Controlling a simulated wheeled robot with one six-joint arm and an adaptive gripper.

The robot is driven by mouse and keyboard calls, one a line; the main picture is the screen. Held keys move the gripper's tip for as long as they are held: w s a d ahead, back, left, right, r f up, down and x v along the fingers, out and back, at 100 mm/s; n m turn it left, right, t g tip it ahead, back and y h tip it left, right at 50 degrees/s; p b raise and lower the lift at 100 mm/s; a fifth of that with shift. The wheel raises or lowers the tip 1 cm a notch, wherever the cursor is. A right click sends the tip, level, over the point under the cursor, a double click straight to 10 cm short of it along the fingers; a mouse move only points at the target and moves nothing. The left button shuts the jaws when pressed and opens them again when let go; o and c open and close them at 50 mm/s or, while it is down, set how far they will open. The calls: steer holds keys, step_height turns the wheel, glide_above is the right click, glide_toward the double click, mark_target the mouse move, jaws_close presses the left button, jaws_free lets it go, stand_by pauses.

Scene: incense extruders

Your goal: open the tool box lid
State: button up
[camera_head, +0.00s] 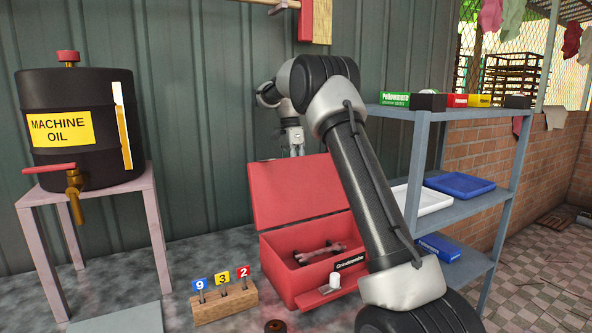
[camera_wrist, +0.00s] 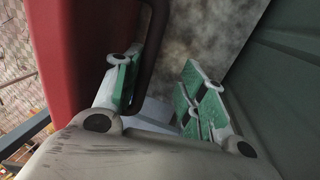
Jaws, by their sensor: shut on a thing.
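The red tool box (camera_head: 283,277) stands on the floor with its lid (camera_head: 295,190) raised to near upright, leaning back. Inside it a grey wrench-like tool (camera_head: 322,252) shows. My gripper (camera_head: 296,150) is at the lid's top edge, partly behind it in the head view. In the wrist view, the red lid (camera_wrist: 75,50) fills the left, and a dark curved handle (camera_wrist: 151,55) on it passes between the green-padded fingers of my gripper (camera_wrist: 163,75). The left finger lies against the handle; the right pad appears apart from it. The far side of the grip is hidden.
A black machine oil drum (camera_head: 80,145) stands on a pink stand at left. A grey shelf (camera_head: 455,213) with trays stands at right. A green corrugated wall (camera_head: 200,110) is close behind the lid.

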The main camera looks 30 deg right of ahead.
steer(key=shift+r, duration=0.1)
stand_by(0.4)
steer(key=shift+r, duration=0.1)
steer(key=v, duration=0.7)
steer(key=shift+r, duration=0.2)
